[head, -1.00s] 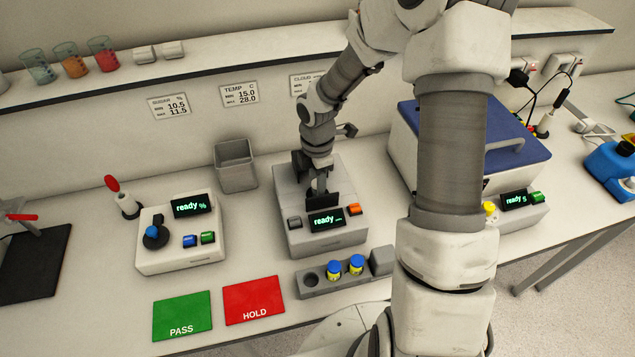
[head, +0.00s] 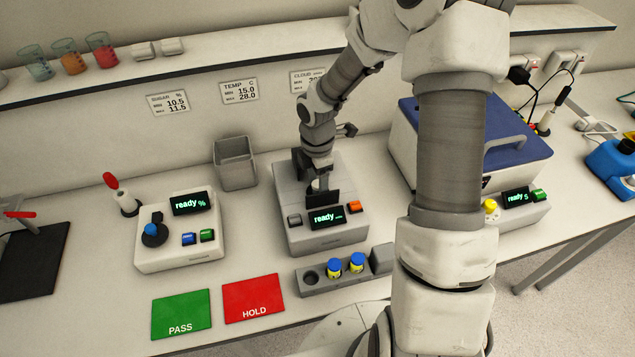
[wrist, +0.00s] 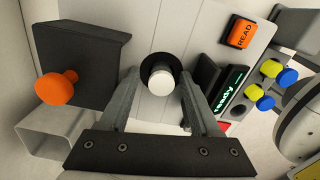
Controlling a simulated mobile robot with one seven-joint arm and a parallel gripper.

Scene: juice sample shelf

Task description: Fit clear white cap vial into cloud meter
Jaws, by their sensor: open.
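The cloud meter (head: 325,237) is the grey box in the middle of the bench, with a display reading "ready". In the wrist view, its top (wrist: 200,32) has a round dark well. The vial's white cap (wrist: 161,83) shows at this well; the vial appears upright in it, its body hidden below the cap. My gripper (head: 322,197) is over the meter's top. In the wrist view, its fingers (wrist: 160,92) are open on either side of the cap, with gaps visible. In the head view, my gripper hides the vial.
A dark plate with an orange knob (wrist: 57,89) stands beside the well. A grey rack (head: 310,291) in front holds two blue-capped vials (head: 345,266). A grey bin (head: 235,163) stands behind left. Green PASS (head: 181,314) and red HOLD (head: 254,298) mats lie in front.

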